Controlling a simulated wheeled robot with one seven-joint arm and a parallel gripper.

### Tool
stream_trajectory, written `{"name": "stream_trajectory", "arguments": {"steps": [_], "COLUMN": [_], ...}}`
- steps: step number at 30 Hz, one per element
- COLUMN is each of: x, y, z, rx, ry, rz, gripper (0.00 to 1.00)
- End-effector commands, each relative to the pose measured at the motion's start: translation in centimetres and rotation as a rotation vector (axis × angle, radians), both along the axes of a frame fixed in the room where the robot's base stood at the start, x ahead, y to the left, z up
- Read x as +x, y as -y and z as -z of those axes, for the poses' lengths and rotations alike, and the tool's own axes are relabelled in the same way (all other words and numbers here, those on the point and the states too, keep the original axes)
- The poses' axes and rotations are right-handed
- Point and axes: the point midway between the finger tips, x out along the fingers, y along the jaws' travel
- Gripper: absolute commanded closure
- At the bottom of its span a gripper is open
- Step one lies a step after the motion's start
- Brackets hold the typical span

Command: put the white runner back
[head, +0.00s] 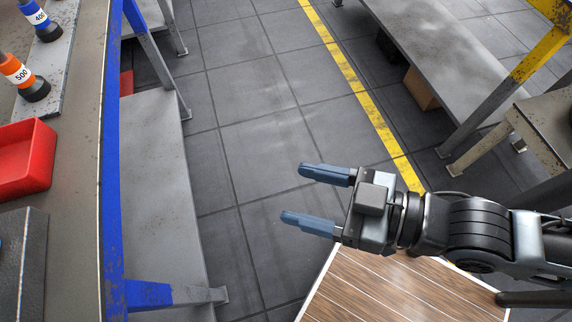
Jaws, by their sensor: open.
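My gripper (305,197) is open and empty. Its two blue-grey fingers point left over the tiled floor, apart from the bench on the left. No white runner can be made out in this view. On the left bench, an orange piece with a white label reading 500 (18,74) and a blue piece with a white label reading 400 (38,18) stand on a grey plate (52,62).
A red bin (28,158) and a dark block (22,262) sit on the blue-edged bench (75,200). A grey lower shelf (155,200) juts out below it. Another bench (440,65) stands right, beyond a yellow floor line (345,68). The floor between (250,120) is clear.

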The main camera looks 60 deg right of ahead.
Motion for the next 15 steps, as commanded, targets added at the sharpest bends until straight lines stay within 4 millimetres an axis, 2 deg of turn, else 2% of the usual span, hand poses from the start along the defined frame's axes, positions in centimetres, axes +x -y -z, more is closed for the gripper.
{"name": "stream_trajectory", "arguments": {"steps": [1,6,10,15], "x": [-1.7,-5.4,-6.7,-6.9], "y": [1.3,3.3,3.8,3.9], "z": [0.0,-1.0,-1.4,-1.5], "rx": [-0.006,-0.011,-0.013,-0.013], "ry": [-0.020,-0.044,-0.051,-0.052], "rz": [0.055,0.169,0.206,0.214], "gripper": [0.33,0.33,0.33,0.33]}}
